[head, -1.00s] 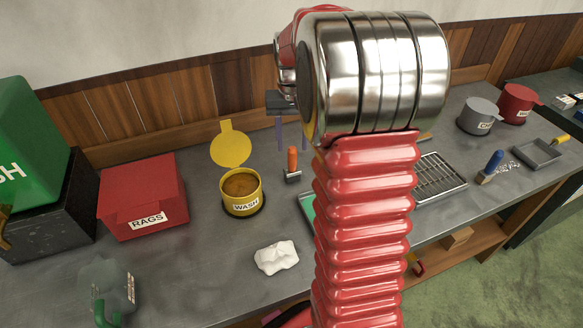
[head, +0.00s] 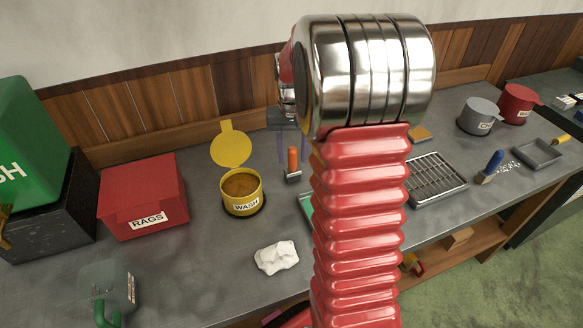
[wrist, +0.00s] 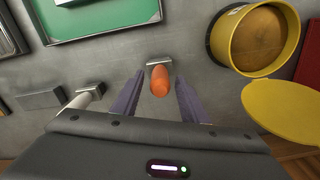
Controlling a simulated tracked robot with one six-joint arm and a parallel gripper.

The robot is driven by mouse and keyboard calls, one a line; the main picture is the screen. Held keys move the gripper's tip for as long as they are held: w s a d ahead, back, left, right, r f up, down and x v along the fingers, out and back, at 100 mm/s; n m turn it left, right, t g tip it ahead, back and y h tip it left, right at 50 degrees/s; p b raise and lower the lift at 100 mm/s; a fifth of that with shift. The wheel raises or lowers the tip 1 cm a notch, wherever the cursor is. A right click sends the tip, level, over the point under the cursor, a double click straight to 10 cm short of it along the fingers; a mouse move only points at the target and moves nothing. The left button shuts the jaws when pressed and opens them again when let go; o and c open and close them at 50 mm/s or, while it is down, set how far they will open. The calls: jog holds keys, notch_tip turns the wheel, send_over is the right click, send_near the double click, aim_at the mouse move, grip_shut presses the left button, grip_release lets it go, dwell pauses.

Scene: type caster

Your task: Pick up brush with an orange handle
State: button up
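The brush with an orange handle (head: 292,161) stands upright on the grey bench, to the right of the yellow WASH pot. In the wrist view its orange handle (wrist: 159,80) lies between and just beyond the two purple fingers, with its pale base behind it. My gripper (wrist: 158,88) is open, with a gap on both sides of the handle. In the head view the gripper (head: 292,146) is partly hidden by my arm, and its fingers hang close around or behind the handle; depth is hard to tell there.
The WASH pot (head: 240,205) with its lid up stands left of the brush. A green tray (wrist: 100,14) and a block (wrist: 40,100) are near in the wrist view. A red RAGS box (head: 143,200), a white cloth (head: 276,257) and a blue-handled brush (head: 492,165) are farther off.

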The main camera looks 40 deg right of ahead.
grip_shut()
dwell(0.4)
notch_tip(320, 180, up, 10)
jog(key=shift+r, duration=0.1)
dwell(0.5)
jog(key=shift+s, duration=0.1)
dwell(0.4)
